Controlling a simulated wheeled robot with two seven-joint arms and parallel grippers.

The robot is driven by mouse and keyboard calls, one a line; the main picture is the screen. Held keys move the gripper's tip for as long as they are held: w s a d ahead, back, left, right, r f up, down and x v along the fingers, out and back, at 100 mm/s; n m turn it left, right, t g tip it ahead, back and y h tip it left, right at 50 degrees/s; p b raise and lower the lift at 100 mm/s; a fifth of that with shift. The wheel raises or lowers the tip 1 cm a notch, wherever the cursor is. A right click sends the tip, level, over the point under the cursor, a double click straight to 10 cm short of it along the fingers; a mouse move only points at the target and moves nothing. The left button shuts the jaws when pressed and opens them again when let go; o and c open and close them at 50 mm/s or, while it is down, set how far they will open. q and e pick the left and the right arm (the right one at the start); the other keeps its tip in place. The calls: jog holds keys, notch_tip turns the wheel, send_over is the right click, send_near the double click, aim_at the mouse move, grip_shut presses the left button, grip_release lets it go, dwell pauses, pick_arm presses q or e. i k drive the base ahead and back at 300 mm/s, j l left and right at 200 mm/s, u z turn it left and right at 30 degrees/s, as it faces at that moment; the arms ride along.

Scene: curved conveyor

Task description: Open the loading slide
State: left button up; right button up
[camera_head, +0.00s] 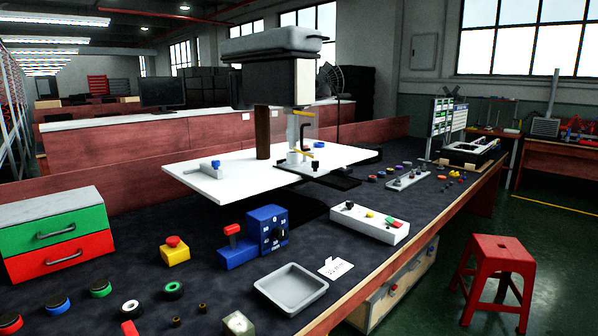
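Neither of my grippers shows in the head view. I cannot tell for certain which part is the loading slide. A white flat board (240,180) lies level above the dark bench top in the middle. A machine with a boxy grey head (276,80) stands over the board on a white column and a brown post. A black plate (335,180) shows beneath the board's right part.
A cabinet with a green drawer (55,231) and a red drawer (62,256), both shut, stands at left. A blue switch box (268,230), yellow button box (174,250), grey tray (291,289) and white control panel (368,222) occupy the bench. A red stool (497,262) stands right.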

aim_at(313, 171)
jog(key=i+l+u, duration=0.2)
jog(key=l, duration=0.15)
jog(key=i+l+u, duration=0.1)
jog(key=l+u, duration=0.15)
jog(key=l, duration=0.15)
jog(key=i+l+u, duration=0.2)
jog(key=l, duration=0.15)
jog(key=l+u, duration=0.25)
jog(key=l, duration=0.15)
jog(key=k, duration=0.05)
